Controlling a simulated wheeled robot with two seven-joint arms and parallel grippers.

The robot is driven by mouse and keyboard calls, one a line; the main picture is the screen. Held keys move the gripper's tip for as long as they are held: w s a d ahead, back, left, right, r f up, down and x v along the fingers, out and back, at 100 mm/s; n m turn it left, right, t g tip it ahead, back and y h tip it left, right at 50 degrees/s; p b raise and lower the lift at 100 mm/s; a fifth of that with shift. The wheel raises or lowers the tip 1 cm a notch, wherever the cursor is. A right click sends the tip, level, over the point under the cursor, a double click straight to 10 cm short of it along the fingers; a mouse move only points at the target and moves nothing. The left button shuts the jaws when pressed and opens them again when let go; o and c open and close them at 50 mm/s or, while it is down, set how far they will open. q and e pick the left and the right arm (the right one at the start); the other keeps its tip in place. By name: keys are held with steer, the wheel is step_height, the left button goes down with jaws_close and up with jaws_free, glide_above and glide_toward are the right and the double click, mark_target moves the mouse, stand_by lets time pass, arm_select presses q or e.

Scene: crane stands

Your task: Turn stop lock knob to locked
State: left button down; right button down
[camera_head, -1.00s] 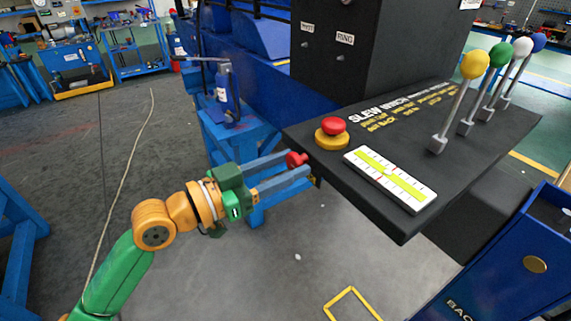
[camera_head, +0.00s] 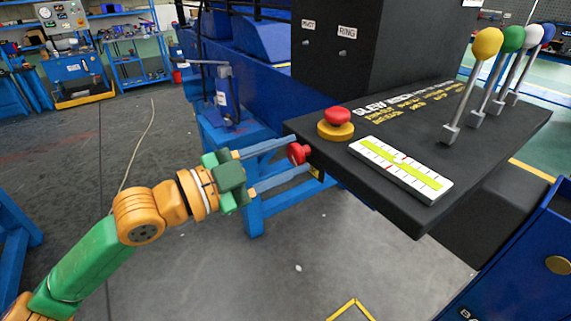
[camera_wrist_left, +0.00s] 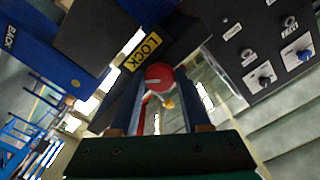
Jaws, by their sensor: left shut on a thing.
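The red stop lock knob (camera_head: 299,154) sits on the left edge of the black console (camera_head: 390,215). In the left wrist view the knob (camera_wrist_left: 158,75) shows as a red round face between the two fingers, beside a yellow LOCK label (camera_wrist_left: 142,50). My left gripper (camera_head: 303,152) reaches in from the left with one blue finger on each side of the knob and is shut on it. It also shows in the left wrist view (camera_wrist_left: 160,80). The knob's exact turn angle is hard to read. My right gripper is not in view.
A red mushroom button (camera_head: 337,117) on a yellow base and a green-yellow level gauge (camera_head: 400,170) are on the console top. Levers with coloured balls (camera_head: 487,42) stand at the right. A blue stand (camera_head: 228,130) is behind my gripper. The floor at left is open.

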arm_select(q)
steer(key=shift+m, duration=0.9)
steer(key=m, duration=0.2)
steer(key=shift+m, duration=0.4)
steer(key=shift+r+m, duration=0.1)
steer(key=shift+m, duration=1.1)
steer(key=shift+m+p, duration=0.55)
steer(key=shift+m, duration=0.85)
steer(key=shift+c, duration=1.8)
jaws_free()
